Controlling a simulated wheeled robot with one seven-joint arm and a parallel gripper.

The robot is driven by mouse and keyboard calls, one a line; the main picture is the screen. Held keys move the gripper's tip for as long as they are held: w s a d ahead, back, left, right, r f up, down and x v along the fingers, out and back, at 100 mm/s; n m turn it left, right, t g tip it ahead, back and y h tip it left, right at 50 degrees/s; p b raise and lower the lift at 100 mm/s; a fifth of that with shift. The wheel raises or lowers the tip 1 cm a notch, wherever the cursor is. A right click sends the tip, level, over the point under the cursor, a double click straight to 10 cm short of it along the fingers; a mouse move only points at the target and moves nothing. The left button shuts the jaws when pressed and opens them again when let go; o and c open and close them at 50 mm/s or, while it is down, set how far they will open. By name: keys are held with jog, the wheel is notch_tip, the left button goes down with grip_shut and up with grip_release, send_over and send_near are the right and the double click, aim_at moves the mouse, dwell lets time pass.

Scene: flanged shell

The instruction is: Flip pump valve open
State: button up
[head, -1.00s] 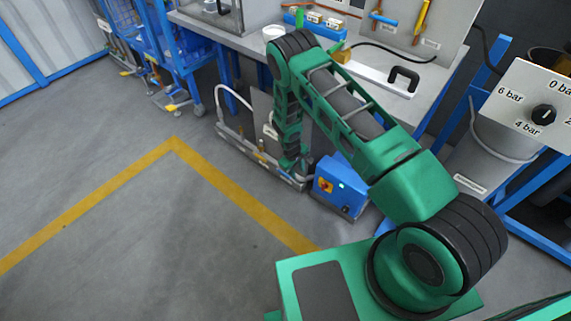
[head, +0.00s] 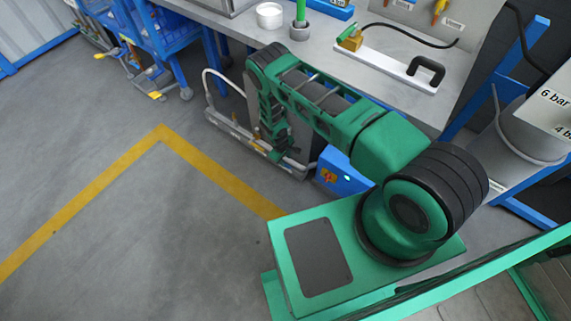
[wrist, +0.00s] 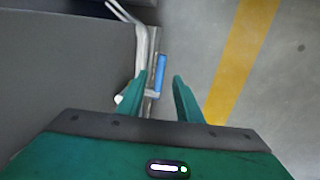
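The valve shows in the wrist view as a blue lever (wrist: 161,70) beside a grey metal rail and pipe. My gripper (wrist: 160,80) is open, with one green finger on each side of the lever's near end in the picture; I cannot tell whether either touches it. A short pale fitting (wrist: 151,94) lies between the fingers. In the head view my gripper (head: 277,150) hangs low beside the grey pump unit (head: 232,130). My arm hides part of the unit, and I cannot make out the lever there.
A blue box (head: 342,174) stands on the floor right of the pump unit. The workbench (head: 330,50) overhangs behind, with a black-handled plate (head: 395,68) on it. Open floor with a yellow line (head: 215,178) lies to the left and front.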

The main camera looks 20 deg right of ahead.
aim_at(286, 165)
jog(key=f, duration=0.4)
jog(key=d+f, duration=0.1)
jog(key=f, duration=0.1)
jog(key=shift+w+f, duration=0.25)
jog(key=shift+w, duration=0.1)
jog(key=shift+c, duration=0.5)
grip_shut()
jog(key=shift+a, duration=0.1)
